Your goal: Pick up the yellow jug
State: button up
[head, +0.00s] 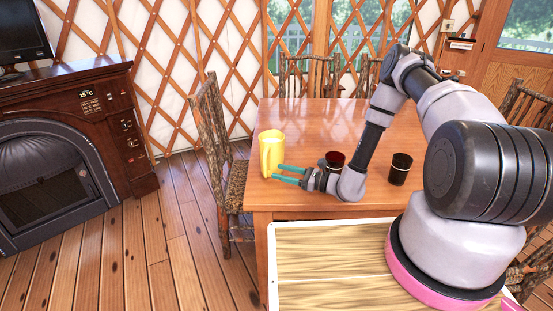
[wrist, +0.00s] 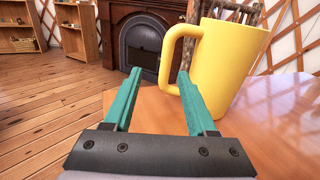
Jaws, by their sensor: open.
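The yellow jug (head: 271,153) stands upright on the wooden table near its left edge. My gripper (head: 277,175) is open, its two teal fingers pointing left toward the jug's lower part in the head view. In the wrist view the jug (wrist: 226,68) is ahead and right, its handle on the left side. The space between my fingers (wrist: 158,88) is empty. I cannot tell whether the right finger touches the jug.
The table (head: 310,125) has a dark red cup (head: 335,159) just behind my gripper and a black cup (head: 400,168) further right. A chair (head: 212,140) stands at the table's left edge. A fireplace (head: 50,175) is at the far left. The table's back half is clear.

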aim_at(270, 158)
jog(key=shift+s+d+f+m+t, duration=0.15)
jog(key=shift+f+m+t, duration=0.25)
jog(key=shift+f, duration=0.35)
jog(key=shift+f+h, duration=0.25)
jog(key=shift+h, duration=0.05)
jog(key=x, duration=1)
jog(key=shift+w+r, duration=0.1)
jog(key=shift+w, duration=0.4)
grip_shut()
